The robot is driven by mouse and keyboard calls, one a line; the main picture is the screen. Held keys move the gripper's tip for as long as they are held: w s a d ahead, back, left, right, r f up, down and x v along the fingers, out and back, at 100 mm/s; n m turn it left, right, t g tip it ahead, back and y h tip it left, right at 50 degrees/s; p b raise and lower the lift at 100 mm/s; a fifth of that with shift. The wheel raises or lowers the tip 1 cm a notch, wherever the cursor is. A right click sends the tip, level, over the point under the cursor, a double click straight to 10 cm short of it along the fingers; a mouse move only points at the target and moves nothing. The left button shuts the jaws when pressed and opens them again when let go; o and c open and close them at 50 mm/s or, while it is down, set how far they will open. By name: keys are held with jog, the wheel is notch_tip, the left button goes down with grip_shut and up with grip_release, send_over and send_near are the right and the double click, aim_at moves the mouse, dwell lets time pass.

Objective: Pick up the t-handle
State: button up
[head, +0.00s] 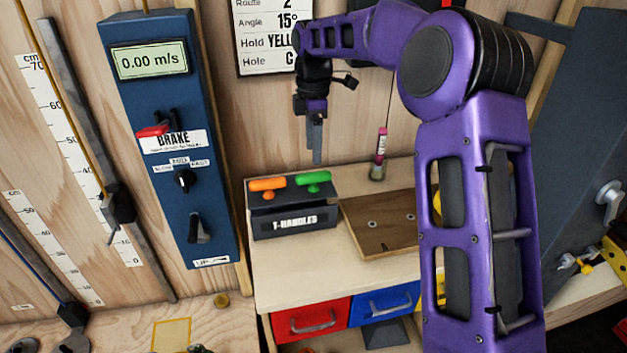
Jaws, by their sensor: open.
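Two T-handles sit in a dark holder labelled T-HANDLES (293,224) on the wooden bench top. One has an orange grip (268,184) on the left, the other a green grip (313,178) on the right. Their shafts are mostly hidden in the holder. My gripper (317,158) points down above and slightly right of the green grip, apart from it as far as this view shows. It is seen nearly side-on and holds nothing visible.
Right of the holder lies a brown wooden board (385,222) with holes. A small pink-topped tube (381,150) stands behind it. Red (312,316) and blue (386,302) drawers are below. A blue control panel (170,140) hangs at left. My purple arm hides the bench's right side.

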aim_at(314, 174)
notch_tip(314, 174, down, 9)
jog(key=shift+w+f+b, duration=0.1)
jog(key=shift+w+b, duration=0.05)
jog(key=shift+b, duration=0.15)
jog(key=shift+c, duration=0.3)
grip_shut()
